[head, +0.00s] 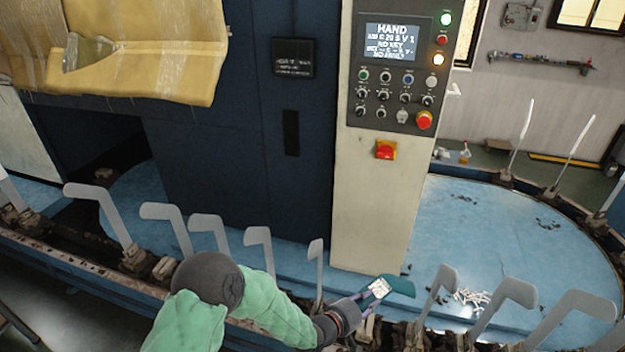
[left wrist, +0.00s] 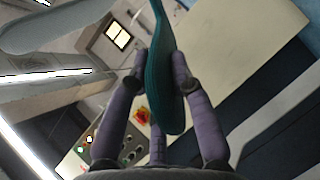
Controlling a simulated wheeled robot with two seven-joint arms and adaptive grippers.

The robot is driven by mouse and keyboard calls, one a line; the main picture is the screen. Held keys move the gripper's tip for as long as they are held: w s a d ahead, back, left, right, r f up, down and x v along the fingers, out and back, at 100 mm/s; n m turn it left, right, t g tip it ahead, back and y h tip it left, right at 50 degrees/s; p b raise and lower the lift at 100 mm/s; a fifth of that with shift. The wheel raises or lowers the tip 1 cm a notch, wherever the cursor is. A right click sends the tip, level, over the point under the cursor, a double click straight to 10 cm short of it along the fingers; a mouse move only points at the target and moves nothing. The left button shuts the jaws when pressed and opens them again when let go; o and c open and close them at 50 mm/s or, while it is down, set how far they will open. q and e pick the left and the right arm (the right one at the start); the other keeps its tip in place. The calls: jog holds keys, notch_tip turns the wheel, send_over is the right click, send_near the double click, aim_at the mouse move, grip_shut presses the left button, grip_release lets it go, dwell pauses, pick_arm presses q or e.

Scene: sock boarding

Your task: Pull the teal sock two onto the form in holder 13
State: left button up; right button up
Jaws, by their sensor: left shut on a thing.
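The teal sock (head: 401,286) is at the lower middle of the head view, near the row of forms. My left gripper (head: 372,296) is shut on it, and a white patch shows beside the fingers. In the left wrist view the sock (left wrist: 164,85) is pinched between the purple fingers (left wrist: 160,62) and runs up out of the frame. Pale forms stand on both sides, one to the left (head: 316,262) and one to the right (head: 439,288). I cannot tell whether a form is inside the sock, nor read any holder number. My right gripper is out of view.
Several bare forms line the curved rail, such as one at the left (head: 97,205) and one at the right (head: 510,292). A cream control column (head: 372,215) stands behind the gripper. The blue table (head: 480,230) is mostly clear, with white scraps (head: 470,297).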

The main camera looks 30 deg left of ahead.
pick_arm(q)
jog(key=r+m+g+p, duration=0.1)
jog(key=r, duration=0.1)
jog(key=w+r+m+p, duration=0.1)
jog(key=r+p, duration=0.1)
jog(key=r, duration=0.1)
jog(key=r+m+g+p, duration=0.1)
jog(key=r, duration=0.2)
jog(key=shift+w+a+r+m+g+p, duration=0.25)
jog(key=shift+a+m+g+p, duration=0.05)
jog(key=shift+a+m+p, duration=0.1)
jog(key=a+r+m+g+y+p, duration=0.1)
jog(key=a+r+p, duration=0.5)
jog(key=r, duration=0.6)
jog(key=s+a+r+m+g+y+p, duration=0.1)
jog(key=a+r+m+y+p, duration=0.2)
jog(key=a+r, duration=0.8)
notch_tip(320, 180, up, 3)
jog(key=y+p, duration=0.2)
jog(key=p, duration=0.2)
jog(key=shift+s+f+g+y, duration=0.2)
jog(key=shift+g+y, duration=0.1)
notch_tip(320, 180, down, 6)
jog(key=b, duration=0.7)
jog(key=shift+r, duration=0.2)
jog(key=shift+b, duration=1.35)
